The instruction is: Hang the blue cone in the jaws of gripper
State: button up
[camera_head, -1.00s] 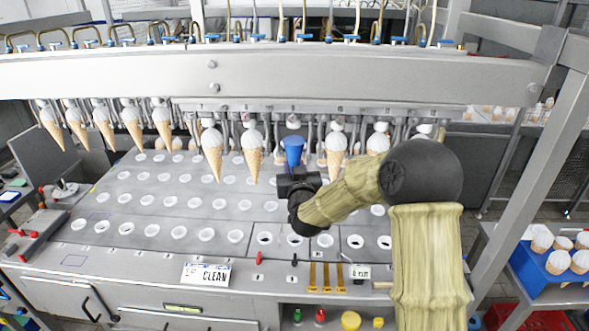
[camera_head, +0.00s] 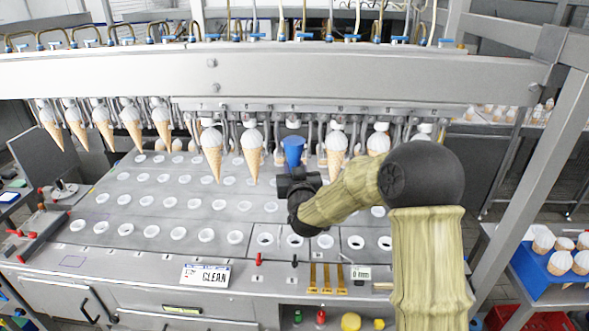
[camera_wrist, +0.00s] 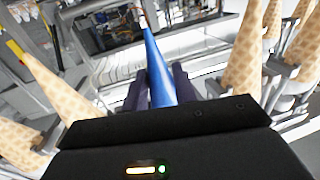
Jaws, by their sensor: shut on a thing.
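The blue cone (camera_head: 293,150) is up in the row of hanging cones, between two wafer cones, with its wide end up. In the wrist view the blue cone (camera_wrist: 157,72) stands between my two dark fingers, its narrow end pointing away. My gripper (camera_wrist: 160,88) is shut on it; in the head view my gripper (camera_head: 297,178) is just below the cone. The machine's jaws above the cone (camera_head: 292,128) are mostly hidden, so I cannot tell if they touch it.
A wafer cone (camera_head: 252,152) hangs close on the left and another (camera_head: 336,152) close on the right. Below is a grey deck (camera_head: 100,225) with rows of round holes. A steel beam (camera_head: 270,75) runs above. A blue crate (camera_head: 545,272) of cones stands at the right.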

jog(key=shift+f+b, duration=0.55)
jog(key=shift+b, duration=0.15)
dwell(1.2)
jog(key=o, duration=0.9)
jog(key=shift+o, duration=0.6)
jog(key=shift+o, duration=1.2)
jog(key=shift+s, duration=0.1)
jog(key=s+b, duration=0.3)
jog(key=s, duration=0.6)
jog(key=shift+a+b, duration=0.15)
jog(key=shift+b, duration=0.25)
